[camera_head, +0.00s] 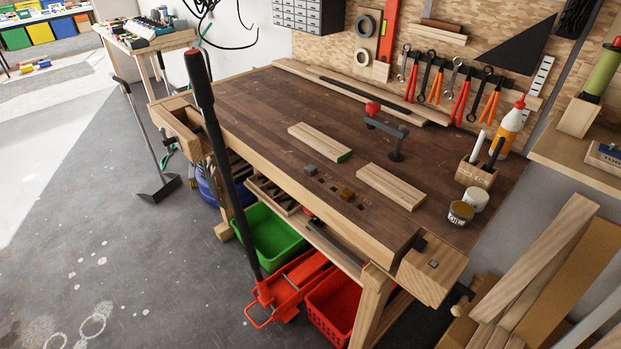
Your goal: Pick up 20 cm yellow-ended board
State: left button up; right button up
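Two short light-wood boards lie flat on the dark top of the workbench (250,105). The nearer board (391,187) is at the right middle of the bench; its near right end looks pale yellowish, though the colour there is too small to be certain. The farther board (318,141) lies to its upper left and has a green end. The two boards are apart and nothing covers them. Neither of my grippers shows in the head view.
A black and red clamp (390,135) stands behind the boards. A long-handled red jack (285,289) leans before the bench.

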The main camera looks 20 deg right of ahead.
aim_at(406, 196)
jog(key=u, duration=0.9)
jog(key=i, duration=2.15)
jog(key=z, duration=2.55)
